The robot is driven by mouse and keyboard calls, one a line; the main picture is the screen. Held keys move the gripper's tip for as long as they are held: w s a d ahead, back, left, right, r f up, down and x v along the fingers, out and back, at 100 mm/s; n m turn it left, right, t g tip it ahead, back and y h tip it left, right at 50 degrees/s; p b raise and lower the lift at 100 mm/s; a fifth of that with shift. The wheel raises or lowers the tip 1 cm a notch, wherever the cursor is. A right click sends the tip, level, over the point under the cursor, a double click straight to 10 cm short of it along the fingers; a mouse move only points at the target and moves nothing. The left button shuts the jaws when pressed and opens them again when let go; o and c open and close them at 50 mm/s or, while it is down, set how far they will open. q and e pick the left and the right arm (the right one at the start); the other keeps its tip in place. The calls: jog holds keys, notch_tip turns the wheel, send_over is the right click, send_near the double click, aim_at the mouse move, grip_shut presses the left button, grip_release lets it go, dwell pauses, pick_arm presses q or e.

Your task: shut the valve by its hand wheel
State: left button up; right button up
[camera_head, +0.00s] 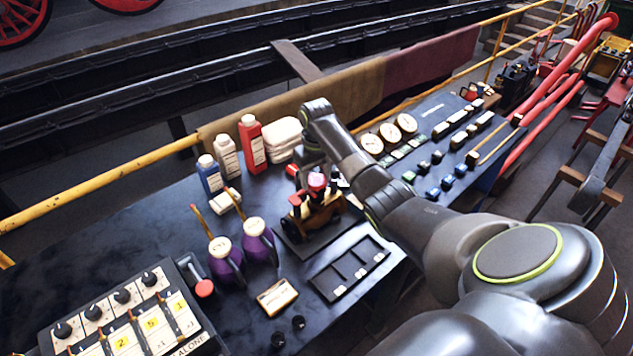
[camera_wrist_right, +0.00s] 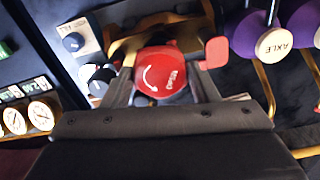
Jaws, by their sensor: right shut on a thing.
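The red hand wheel (camera_wrist_right: 160,74) sits between the two fingers of my right gripper (camera_wrist_right: 161,88) in the right wrist view. A white curved arrow and lettering show on its top. The fingers are shut on its sides. In the head view my right gripper (camera_head: 314,176) comes down from above onto the valve (camera_head: 318,216), a brass-coloured body on a dark base plate. The wheel's red top shows only in part there. A smaller red tab (camera_wrist_right: 216,52) stands beside the wheel in the right wrist view. My left gripper is in neither view.
Two purple oil cans (camera_head: 257,240) stand left of the valve. Bottles (camera_head: 252,143) and white cloths (camera_head: 283,135) stand behind. A slotted dark tray (camera_head: 350,268) lies in front, with a small labelled box (camera_head: 277,297) beside it. A gauge panel (camera_head: 430,135) is to the right.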

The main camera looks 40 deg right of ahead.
jog(key=shift+m, duration=0.6)
jog(key=shift+m, duration=2.8)
jog(key=shift+m, duration=0.4)
jog(key=m, duration=0.4)
jog(key=shift+m, duration=0.4)
